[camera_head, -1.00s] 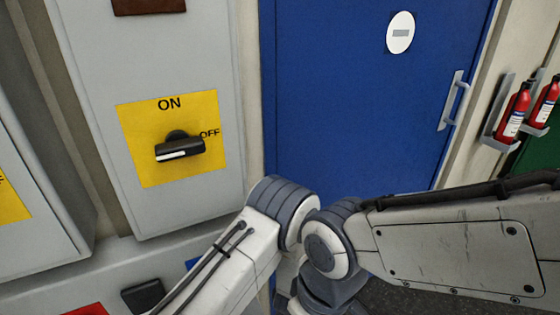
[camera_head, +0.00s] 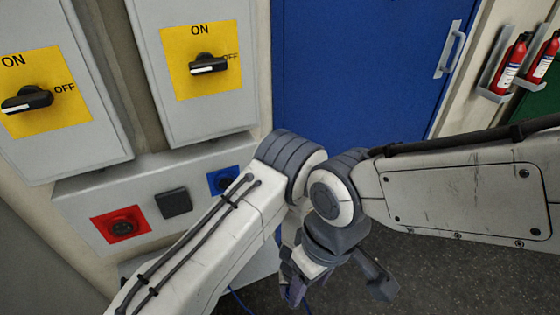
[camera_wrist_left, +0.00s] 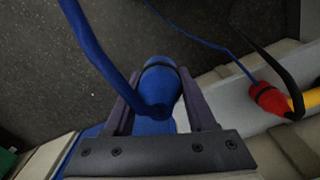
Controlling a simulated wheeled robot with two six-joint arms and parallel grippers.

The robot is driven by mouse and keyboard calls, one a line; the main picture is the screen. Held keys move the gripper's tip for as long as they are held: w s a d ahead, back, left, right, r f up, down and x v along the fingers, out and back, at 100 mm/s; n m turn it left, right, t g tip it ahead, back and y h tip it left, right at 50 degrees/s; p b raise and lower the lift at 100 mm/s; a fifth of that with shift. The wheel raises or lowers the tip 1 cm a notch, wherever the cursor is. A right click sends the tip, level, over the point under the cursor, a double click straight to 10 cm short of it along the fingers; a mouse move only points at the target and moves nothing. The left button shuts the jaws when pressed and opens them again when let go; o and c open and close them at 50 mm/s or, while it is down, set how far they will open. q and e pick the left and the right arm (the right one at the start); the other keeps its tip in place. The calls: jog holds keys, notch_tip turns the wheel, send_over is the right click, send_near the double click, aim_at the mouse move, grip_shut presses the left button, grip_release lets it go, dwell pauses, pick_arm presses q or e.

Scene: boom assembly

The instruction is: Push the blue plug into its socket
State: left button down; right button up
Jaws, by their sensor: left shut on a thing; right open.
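The blue plug (camera_wrist_left: 160,78) is between the two fingers of my left gripper (camera_wrist_left: 163,92), in the left wrist view. The gripper is shut on it, and a blue cable runs up and left from it. The blue socket (camera_head: 224,180) is on the grey panel box in the head view, partly covered by my arm. My right gripper (camera_head: 338,288) is open and empty, low in the head view, over the dark floor. My left gripper cannot be made out in the head view.
Beside the blue socket are a dark square cover (camera_head: 174,202) and a red socket (camera_head: 121,225). Two yellow-plated switches (camera_head: 208,65) sit above. A red plug (camera_wrist_left: 268,98) is on a pale ledge in the left wrist view. A blue door (camera_head: 360,70) stands behind.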

pick_arm(q)
jog(key=w+a+r, duration=0.3)
jog(key=a+r, duration=0.4)
jog(key=a, duration=0.4)
jog(key=w+a+r, duration=0.2)
jog(key=a+r, duration=0.6)
jog(key=a, duration=0.3)
jog(key=shift+w+r+m, duration=0.15)
jog(key=shift+w+m, duration=0.15)
jog(key=shift+w, duration=0.1)
jog(key=w+d+r+m, duration=0.3)
jog(key=d+r+m, duration=0.5)
jog(key=d, duration=0.5)
jog(key=shift+w+d+r, duration=0.35)
jog(key=shift+w+r, duration=0.05)
jog(key=shift+r, duration=0.45)
jog(key=w+d+f+m, duration=0.3)
jog(key=w+f+m, duration=0.1)
jog(key=f, duration=0.1)
jog(key=shift+m, duration=0.4)
